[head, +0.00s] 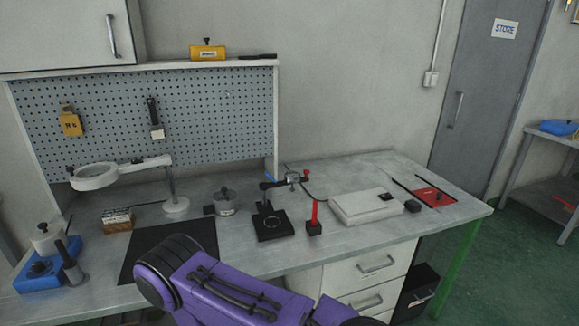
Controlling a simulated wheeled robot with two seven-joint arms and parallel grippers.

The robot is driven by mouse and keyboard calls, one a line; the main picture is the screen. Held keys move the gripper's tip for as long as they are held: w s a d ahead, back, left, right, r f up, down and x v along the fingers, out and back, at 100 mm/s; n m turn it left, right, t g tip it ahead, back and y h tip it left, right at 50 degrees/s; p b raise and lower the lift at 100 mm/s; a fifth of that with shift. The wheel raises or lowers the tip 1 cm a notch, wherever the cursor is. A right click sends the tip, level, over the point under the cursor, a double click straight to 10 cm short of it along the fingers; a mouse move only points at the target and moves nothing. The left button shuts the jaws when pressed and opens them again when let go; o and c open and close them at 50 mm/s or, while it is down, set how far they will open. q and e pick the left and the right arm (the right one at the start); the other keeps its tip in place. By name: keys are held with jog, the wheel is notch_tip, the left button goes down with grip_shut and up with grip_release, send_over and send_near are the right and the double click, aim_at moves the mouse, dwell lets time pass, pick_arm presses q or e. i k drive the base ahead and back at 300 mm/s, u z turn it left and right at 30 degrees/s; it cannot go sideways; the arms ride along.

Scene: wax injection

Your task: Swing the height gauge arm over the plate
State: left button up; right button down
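A black plate (271,226) with a pale ring marked on it stands on the bench, with a dark post rising at its back. A dark arm with a metal fitting and a red knob (305,175) reaches right from the post top, above the back of the plate. Just right of the plate, a red upright piece (314,213) stands on a small black block (314,228). I cannot tell for certain which of these is the height gauge arm. Neither gripper is in view; only a purple link of my own arm shows at the bottom.
A metal pot (226,203) and a magnifier lamp (95,177) stand left of the plate. A dark mat (145,248) lies in front. A white flat box (366,206) and a red pad (436,196) lie right. A blue device (45,275) stands far left.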

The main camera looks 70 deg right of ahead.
aim_at(288, 180)
jog(key=z, duration=0.05)
jog(key=k, duration=0.9)
jog(key=z, duration=1.1)
jog(key=i, duration=0.45)
jog(key=u, duration=0.05)
